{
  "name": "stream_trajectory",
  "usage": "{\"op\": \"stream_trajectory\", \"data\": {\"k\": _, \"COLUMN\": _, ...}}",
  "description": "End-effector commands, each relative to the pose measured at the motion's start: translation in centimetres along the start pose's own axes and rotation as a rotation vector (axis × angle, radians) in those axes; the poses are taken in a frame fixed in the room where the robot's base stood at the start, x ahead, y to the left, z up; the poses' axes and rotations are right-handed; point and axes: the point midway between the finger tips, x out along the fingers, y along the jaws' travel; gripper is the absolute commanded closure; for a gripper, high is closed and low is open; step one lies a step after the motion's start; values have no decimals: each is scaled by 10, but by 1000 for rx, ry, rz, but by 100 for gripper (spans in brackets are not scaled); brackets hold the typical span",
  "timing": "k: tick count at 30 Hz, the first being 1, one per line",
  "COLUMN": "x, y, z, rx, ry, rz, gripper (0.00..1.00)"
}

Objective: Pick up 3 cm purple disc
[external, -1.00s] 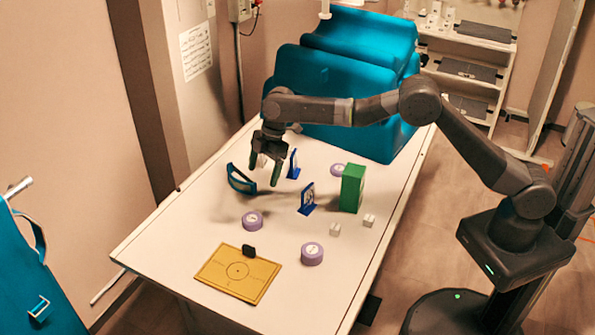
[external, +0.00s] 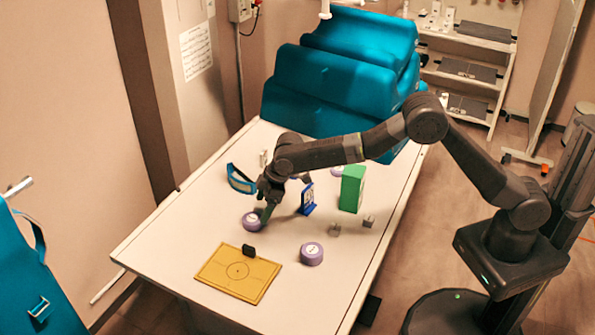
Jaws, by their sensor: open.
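Three purple discs with white labels are on the white table (external: 185,220); the label text is too small to read, so I cannot tell which is the 3 cm one. My gripper (external: 262,207) is open, low and pointing down, at the upper right edge of the left disc.
A yellow board (external: 225,277) with a black block (external: 248,251) lies at the front. A blue curved piece (external: 240,180), a blue stand (external: 307,200), a green box (external: 352,189) and two small cubes (external: 334,230) (external: 369,221) stand nearby. Blue cushions (external: 330,90) stand behind.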

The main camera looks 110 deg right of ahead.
Motion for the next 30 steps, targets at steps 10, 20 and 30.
{"op": "stream_trajectory", "data": {"k": 10, "x": 26, "y": 1, "z": -4, "rx": 0, "ry": -2, "rz": -1, "gripper": 17}}
{"op": "stream_trajectory", "data": {"k": 20, "x": 57, "y": 2, "z": -6, "rx": 0, "ry": 0, "rz": 0, "gripper": 17}}
{"op": "stream_trajectory", "data": {"k": 30, "x": 58, "y": 2, "z": -5, "rx": 0, "ry": 1, "rz": 0, "gripper": 37}}
